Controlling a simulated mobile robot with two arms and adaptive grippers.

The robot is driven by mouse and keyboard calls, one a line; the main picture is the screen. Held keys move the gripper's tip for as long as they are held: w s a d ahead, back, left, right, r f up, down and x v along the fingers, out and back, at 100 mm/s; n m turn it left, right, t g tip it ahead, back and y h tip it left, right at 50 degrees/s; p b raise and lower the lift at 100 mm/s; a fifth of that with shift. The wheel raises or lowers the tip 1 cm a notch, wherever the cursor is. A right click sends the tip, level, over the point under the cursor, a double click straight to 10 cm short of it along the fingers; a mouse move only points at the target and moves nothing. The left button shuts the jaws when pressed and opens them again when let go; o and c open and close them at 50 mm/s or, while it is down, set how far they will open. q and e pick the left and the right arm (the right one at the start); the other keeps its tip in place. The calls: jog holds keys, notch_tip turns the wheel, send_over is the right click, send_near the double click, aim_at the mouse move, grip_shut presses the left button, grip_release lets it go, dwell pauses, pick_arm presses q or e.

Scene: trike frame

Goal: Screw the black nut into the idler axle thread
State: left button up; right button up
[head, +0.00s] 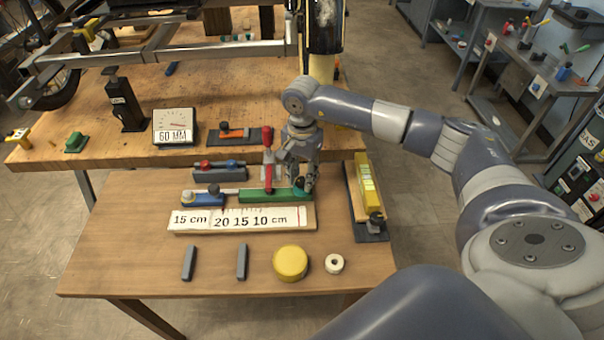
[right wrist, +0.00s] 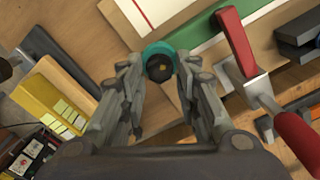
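The black nut (right wrist: 160,67) shows in the right wrist view as a small dark round part in front of a teal round part (right wrist: 153,48). The teal part also shows in the head view (head: 299,187) at the right end of the green block (head: 262,196). My right gripper (head: 303,184) reaches down over that end; its fingers (right wrist: 160,75) lie on either side of the teal part. Whether they touch it is unclear. The nut is hidden in the head view. I cannot make out the axle thread. My left gripper is not in view.
A red-handled clamp (head: 268,160) stands close left of my right gripper. A ruler board (head: 243,218) lies in front, and a yellow block (head: 368,182) on a stand is to the right. A yellow disc (head: 291,263) and white ring (head: 334,264) lie nearer.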

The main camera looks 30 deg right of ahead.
jog(key=n, duration=0.5)
jog(key=shift+w+a+n, duration=0.1)
jog(key=shift+n, duration=0.2)
jog(key=n, duration=0.6)
jog(key=shift+a+n, duration=0.1)
jog(key=shift+n, duration=0.2)
jog(key=c, duration=0.6)
